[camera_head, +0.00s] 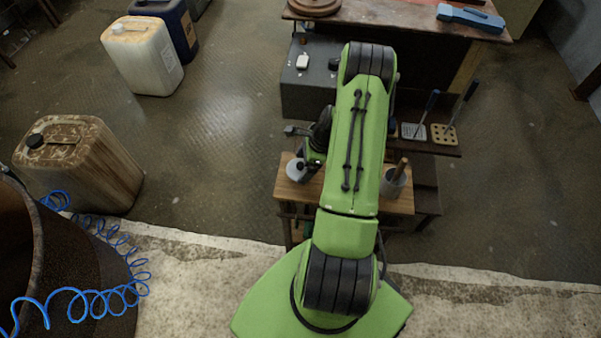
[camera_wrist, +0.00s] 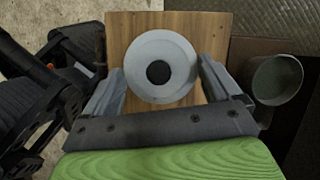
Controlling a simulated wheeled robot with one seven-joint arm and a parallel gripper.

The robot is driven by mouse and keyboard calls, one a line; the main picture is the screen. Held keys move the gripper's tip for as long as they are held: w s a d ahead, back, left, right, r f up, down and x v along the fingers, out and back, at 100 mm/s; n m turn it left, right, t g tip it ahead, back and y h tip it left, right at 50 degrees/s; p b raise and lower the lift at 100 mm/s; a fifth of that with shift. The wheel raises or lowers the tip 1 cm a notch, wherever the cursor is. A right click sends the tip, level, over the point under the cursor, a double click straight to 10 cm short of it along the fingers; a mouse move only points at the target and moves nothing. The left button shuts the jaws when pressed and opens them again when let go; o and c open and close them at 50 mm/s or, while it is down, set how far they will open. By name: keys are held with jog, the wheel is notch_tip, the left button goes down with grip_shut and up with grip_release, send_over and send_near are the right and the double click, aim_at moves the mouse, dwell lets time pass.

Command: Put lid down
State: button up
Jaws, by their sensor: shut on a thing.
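The lid (camera_wrist: 136,68) is a round pale grey disc with a black knob at its middle. In the wrist view it lies between the two fingers of my gripper (camera_wrist: 162,68), which is shut on its rim from both sides. In the head view the lid (camera_head: 297,172) shows as a grey disc over the left part of a small wooden top (camera_head: 340,201), below my gripper (camera_head: 310,160). My arm partly hides this area. Whether the lid touches anything underneath cannot be told.
A dark grey box (camera_head: 306,90) stands behind. Jerrycans (camera_head: 143,62) stand left on the floor.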

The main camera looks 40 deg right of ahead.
jog(key=shift+f+b, duration=0.5)
jog(key=shift+f, duration=1.35)
jog(key=o, duration=0.7)
jog(key=shift+o, duration=0.2)
jog(key=p+v, duration=0.3)
jog(key=v, duration=0.9)
notch_tip(320, 180, up, 9)
jog(key=n+h, duration=0.1)
jog(key=n, duration=0.4)
send_over(303, 170)
jog(key=a+r+n+h, duration=0.2)
jog(key=a+r+n, duration=0.4)
jog(key=a+r, duration=0.35)
jog(key=s+a+r+n+t, duration=0.2)
jog(key=s+a+r+n, duration=0.8)
jog(key=s+a+n, duration=0.4)
jog(key=shift+s+r+n+t, duration=0.35)
jog(key=shift+r+n+t, duration=0.05)
jog(key=shift+n, duration=0.2)
